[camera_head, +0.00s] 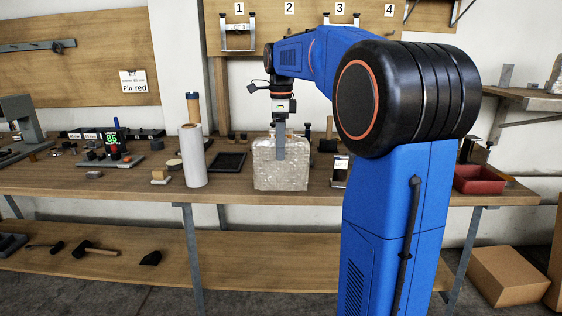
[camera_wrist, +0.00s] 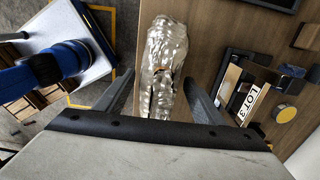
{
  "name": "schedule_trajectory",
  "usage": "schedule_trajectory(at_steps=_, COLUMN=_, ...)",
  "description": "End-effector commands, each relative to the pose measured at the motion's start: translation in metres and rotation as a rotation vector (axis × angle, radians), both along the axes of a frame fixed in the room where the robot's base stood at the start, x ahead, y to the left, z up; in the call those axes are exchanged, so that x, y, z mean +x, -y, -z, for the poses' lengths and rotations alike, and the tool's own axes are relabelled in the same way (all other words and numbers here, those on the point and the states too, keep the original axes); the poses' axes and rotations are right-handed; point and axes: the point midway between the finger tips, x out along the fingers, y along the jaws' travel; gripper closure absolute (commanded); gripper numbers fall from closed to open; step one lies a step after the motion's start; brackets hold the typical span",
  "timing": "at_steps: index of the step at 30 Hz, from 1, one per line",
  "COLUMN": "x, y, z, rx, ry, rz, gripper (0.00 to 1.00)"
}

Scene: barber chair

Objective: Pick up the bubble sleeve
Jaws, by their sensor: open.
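The bubble sleeve (camera_head: 268,178) is a shiny, clear-silver bubble-wrapped block standing upright near the front edge of the bench. My gripper (camera_head: 280,145) points down over it, and one grey finger shows in front of the sleeve's upper face. In the wrist view the sleeve (camera_wrist: 165,50) lies between the two spread fingers of my gripper (camera_wrist: 158,80), with a gap seen on the left side. The right finger is close to the sleeve; whether it touches, I cannot tell. The far finger is mostly hidden in the head view.
A white roll (camera_head: 193,156) stands left of the sleeve, with a black tray (camera_head: 227,162) between them. A small labelled stand (camera_head: 340,172) is close on the right. A red bin (camera_head: 480,180) sits at the bench's right end. The bench's front edge is close below the sleeve.

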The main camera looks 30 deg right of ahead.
Motion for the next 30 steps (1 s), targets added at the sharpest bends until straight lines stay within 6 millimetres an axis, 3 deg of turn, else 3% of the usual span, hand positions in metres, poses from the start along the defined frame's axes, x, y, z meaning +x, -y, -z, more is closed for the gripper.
schedule_trajectory(at_steps=2, x=0.0, y=0.0, z=0.0, rx=0.0, ry=0.0, rz=0.0, gripper=0.38)
schedule_trajectory(at_steps=9, x=0.0, y=0.0, z=0.0, rx=0.0, ry=0.0, rz=0.0, gripper=0.92)
schedule_trajectory(at_steps=20, x=0.0, y=0.0, z=-0.01, rx=0.0, ry=0.0, rz=0.0, gripper=0.92)
schedule_trajectory(at_steps=30, x=0.001, y=0.0, z=-0.068, rx=-0.001, ry=0.001, rz=0.0, gripper=0.92)
